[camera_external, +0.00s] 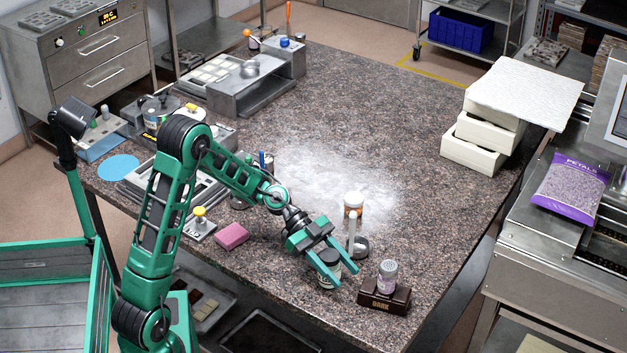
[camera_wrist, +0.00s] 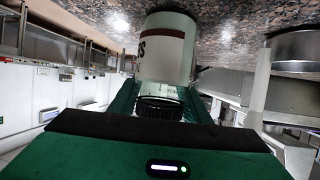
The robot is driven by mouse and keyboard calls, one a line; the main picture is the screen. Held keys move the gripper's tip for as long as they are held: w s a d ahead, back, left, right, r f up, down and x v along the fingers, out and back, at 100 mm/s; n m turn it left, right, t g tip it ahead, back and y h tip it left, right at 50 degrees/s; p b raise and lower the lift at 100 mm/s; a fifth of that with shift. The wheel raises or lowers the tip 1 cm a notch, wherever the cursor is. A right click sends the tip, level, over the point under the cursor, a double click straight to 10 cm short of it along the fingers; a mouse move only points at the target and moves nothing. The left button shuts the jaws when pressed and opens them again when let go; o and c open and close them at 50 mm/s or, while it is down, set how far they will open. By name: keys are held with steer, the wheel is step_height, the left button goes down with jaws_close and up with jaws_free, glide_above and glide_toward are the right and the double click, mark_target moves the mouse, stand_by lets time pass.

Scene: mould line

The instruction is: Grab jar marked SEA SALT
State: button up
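My gripper (camera_external: 347,277) is low over the right front part of the table, its two green fingers spread apart. A pale jar with a dark lid (camera_external: 328,268) stands at the fingers, partly hidden by them. The wrist view shows this jar (camera_wrist: 167,55) close ahead, with a brown band and lettering of which only a final "S" reads clearly. I cannot tell whether the fingers touch it. A white-lidded jar with an orange-brown label (camera_external: 353,207) stands behind the gripper. No SEA SALT label is readable.
A pink block (camera_external: 232,236) lies left. White powder covers the middle table.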

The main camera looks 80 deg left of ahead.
steer(key=shift+c, duration=1.4)
